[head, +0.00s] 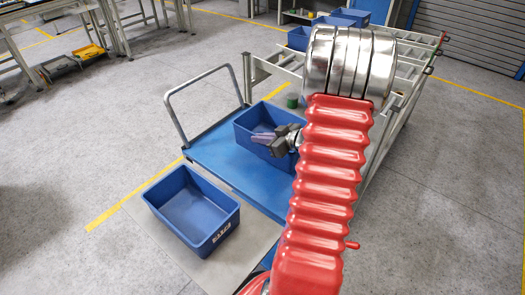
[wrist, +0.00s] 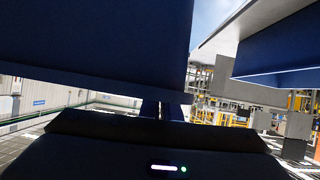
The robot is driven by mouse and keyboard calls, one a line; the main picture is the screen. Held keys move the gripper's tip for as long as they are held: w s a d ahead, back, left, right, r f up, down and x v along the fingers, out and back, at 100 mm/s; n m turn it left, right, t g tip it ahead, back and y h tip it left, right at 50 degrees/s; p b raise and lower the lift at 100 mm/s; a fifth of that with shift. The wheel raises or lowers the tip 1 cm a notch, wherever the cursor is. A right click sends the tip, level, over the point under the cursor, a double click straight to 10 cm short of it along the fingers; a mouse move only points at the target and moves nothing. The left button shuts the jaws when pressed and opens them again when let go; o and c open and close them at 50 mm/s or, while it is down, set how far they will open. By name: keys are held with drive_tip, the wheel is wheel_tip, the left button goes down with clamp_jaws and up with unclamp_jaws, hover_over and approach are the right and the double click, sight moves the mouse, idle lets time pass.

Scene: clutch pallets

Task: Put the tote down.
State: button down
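One open blue tote (head: 252,152) stands on the blue deck of a cart in the head view. My gripper (head: 254,139) is at this tote, its fingers pointing left over the tote's near-left rim. Whether it touches or holds the rim cannot be made out. In the wrist view a large dark blue wall (wrist: 90,60) fills the upper left, just past my fingers (wrist: 162,109). A narrow gap shows between the fingers. A second open blue tote (head: 222,233), empty and with a white label, stands upright on a grey panel left of the cart.
The cart (head: 205,148) has an upright grey handle (head: 170,108) at its far left. A pale metal frame rack (head: 404,100) stands to the right, with more blue totes (head: 299,39) behind. Workbenches (head: 75,18) stand at the far left.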

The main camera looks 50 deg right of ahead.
sight(260, 153)
drive_tip(key=shift+f, duration=1.2)
drive_tip(key=shift+f, duration=1.95)
drive_tip(key=c, duration=2)
unclamp_jaws()
drive_tip(key=shift+f, duration=0.15)
drive_tip(key=v, duration=1.2)
